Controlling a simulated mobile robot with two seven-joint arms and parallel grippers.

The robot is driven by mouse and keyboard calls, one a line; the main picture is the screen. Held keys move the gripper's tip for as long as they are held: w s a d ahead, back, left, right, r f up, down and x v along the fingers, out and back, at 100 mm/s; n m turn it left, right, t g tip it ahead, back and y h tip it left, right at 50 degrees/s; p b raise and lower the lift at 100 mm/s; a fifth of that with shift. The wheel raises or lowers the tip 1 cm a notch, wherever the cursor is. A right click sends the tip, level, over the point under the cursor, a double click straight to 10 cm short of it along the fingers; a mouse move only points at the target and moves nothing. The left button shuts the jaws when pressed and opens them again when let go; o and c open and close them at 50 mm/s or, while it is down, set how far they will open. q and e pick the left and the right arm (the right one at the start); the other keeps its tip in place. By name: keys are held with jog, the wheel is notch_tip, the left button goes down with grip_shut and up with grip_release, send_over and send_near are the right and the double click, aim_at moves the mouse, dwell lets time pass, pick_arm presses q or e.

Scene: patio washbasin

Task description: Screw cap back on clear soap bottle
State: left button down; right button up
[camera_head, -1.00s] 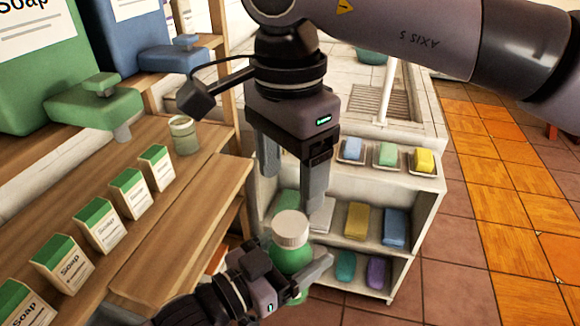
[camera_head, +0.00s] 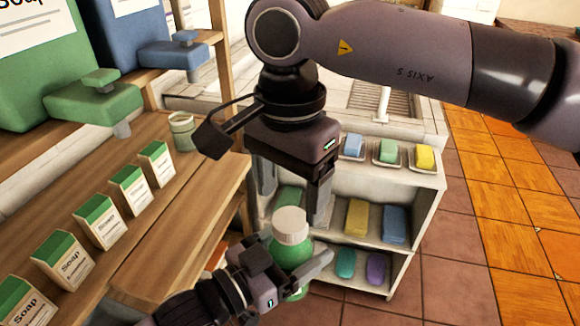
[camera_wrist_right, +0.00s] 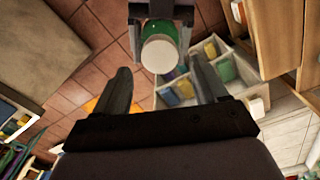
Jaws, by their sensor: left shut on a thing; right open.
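The soap bottle (camera_head: 297,256) holds green liquid and stands upright in my left gripper (camera_head: 300,272), which is shut on it. A white cap (camera_head: 291,225) sits on its top; how tightly it is on cannot be told. In the right wrist view the cap (camera_wrist_right: 160,54) is seen end-on, with the green bottle (camera_wrist_right: 158,30) behind it. My right gripper (camera_head: 293,200) is open, pointing down just above the cap. Its two fingers also show in the right wrist view (camera_wrist_right: 160,88), and the cap is a little beyond their tips, with nothing between them.
A wooden shelf (camera_head: 170,215) at left bears several green-and-white soap boxes (camera_head: 130,190) and a small jar (camera_head: 184,131). Green (camera_head: 95,100) and blue dispensers (camera_head: 175,52) stand above. A white shelf unit (camera_head: 425,185) with colored soap bars is behind the grippers. Tiled floor at right is clear.

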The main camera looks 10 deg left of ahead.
aim_at(290, 219)
jog(key=shift+f, duration=2.2)
jog(key=c, duration=1.1)
jog(key=m, duration=0.3)
jog(key=shift+m, duration=0.4)
jog(key=m, duration=0.4)
jog(key=shift+m, duration=0.4)
jog(key=m, duration=0.4)
jog(key=shift+m, duration=0.3)
jog(key=m, duration=0.4)
jog(key=shift+m, duration=0.4)
jog(key=o, duration=1.2)
jog(key=shift+c, duration=0.2)
